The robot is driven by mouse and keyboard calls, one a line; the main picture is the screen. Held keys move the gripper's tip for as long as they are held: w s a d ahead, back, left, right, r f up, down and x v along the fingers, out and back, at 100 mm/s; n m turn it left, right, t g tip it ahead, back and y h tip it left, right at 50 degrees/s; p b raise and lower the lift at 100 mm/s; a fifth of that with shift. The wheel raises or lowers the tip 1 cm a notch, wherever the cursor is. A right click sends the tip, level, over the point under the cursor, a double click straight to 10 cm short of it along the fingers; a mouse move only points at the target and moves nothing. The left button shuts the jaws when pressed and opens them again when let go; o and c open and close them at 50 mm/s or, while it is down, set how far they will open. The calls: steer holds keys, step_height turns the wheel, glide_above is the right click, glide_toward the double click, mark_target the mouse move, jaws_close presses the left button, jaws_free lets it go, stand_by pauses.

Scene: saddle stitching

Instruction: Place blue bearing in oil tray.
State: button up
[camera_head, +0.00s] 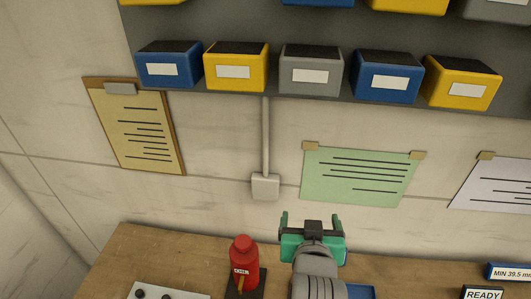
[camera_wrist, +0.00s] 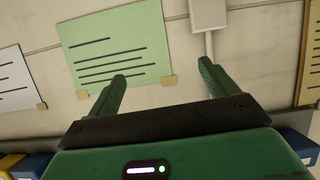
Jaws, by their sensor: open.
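My gripper (camera_head: 310,221) is raised above the workbench, in front of the wall. Its two green fingers are spread apart, and the wrist view shows nothing between the fingertips (camera_wrist: 162,74). No blue bearing can be made out in either view. A blue flat-edged item (camera_head: 360,291) shows partly beside my arm at the bottom of the head view. I cannot tell whether it is the oil tray, as most of it is hidden or out of frame.
A red bottle (camera_head: 243,263) stands on the wooden bench (camera_head: 140,258) left of my arm. A white panel (camera_head: 165,292) with dark knobs lies farther left. A READY sign (camera_head: 483,294) is at right. Blue, yellow and grey bins (camera_head: 311,70) hang above.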

steer(key=s+a+r+t, duration=0.2)
steer(key=a+r+t, duration=0.1)
steer(key=r, duration=0.7)
steer(key=s+a+r+t, duration=0.2)
steer(key=s+r+t, duration=0.1)
steer(key=r, duration=0.7)
steer(key=s+a+r+t+y, duration=0.1)
steer(key=s+a+r+t, duration=0.1)
steer(key=s+r, duration=0.3)
steer(key=s+a+r+n+t, duration=0.1)
steer(key=s+a+r+t, duration=0.2)
steer(key=s+r, duration=0.3)
step_height(320, 180, up, 4)
steer(key=shift+s+f+t+y, duration=0.1)
steer(key=shift+s+t+y, duration=0.2)
steer(key=shift+y, duration=0.1)
